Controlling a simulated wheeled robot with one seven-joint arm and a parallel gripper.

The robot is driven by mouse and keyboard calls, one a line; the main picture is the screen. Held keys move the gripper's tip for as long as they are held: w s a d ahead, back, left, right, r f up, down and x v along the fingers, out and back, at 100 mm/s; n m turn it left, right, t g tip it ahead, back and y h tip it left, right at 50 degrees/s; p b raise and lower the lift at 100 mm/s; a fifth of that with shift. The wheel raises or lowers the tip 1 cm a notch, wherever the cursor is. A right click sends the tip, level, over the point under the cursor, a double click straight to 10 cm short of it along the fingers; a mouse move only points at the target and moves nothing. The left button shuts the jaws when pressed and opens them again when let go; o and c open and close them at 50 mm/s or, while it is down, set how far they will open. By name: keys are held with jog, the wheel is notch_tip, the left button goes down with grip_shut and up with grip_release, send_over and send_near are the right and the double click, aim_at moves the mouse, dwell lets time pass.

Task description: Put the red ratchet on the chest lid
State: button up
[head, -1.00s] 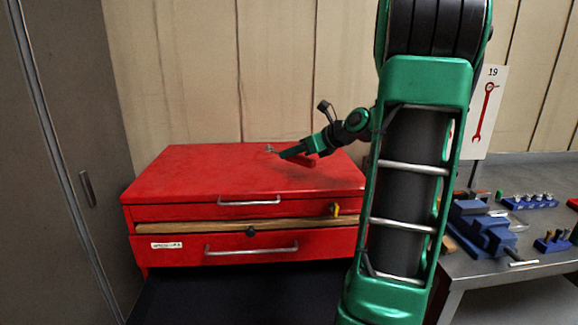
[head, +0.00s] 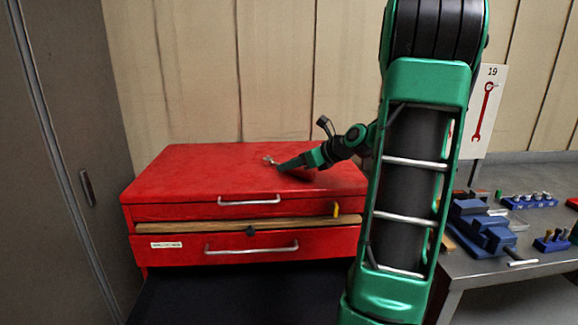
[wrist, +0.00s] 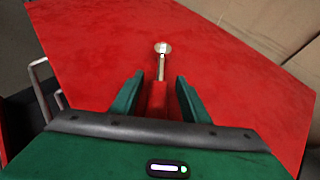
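The red ratchet (wrist: 157,97) has a red handle and a shiny metal shaft and round head. It appears to lie on the red chest lid (head: 200,170), head pointing away from my gripper. My gripper (wrist: 160,78) is low over the lid, its two green fingers on either side of the handle. A narrow strip of red shows between each finger and the handle, so the fingers look open. In the head view the ratchet's head (head: 268,159) sticks out past my gripper (head: 281,167), which hides most of the handle.
The chest's upper drawer (head: 249,200) and lower drawer have metal handles. A grey cabinet (head: 70,160) stands at left. At right a metal bench (head: 540,255) carries a blue vise (head: 485,228) and small tool holders. The left part of the lid is clear.

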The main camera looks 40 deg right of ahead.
jog(key=shift+r, duration=0.1)
jog(key=v, duration=1.2)
dwell(0.4)
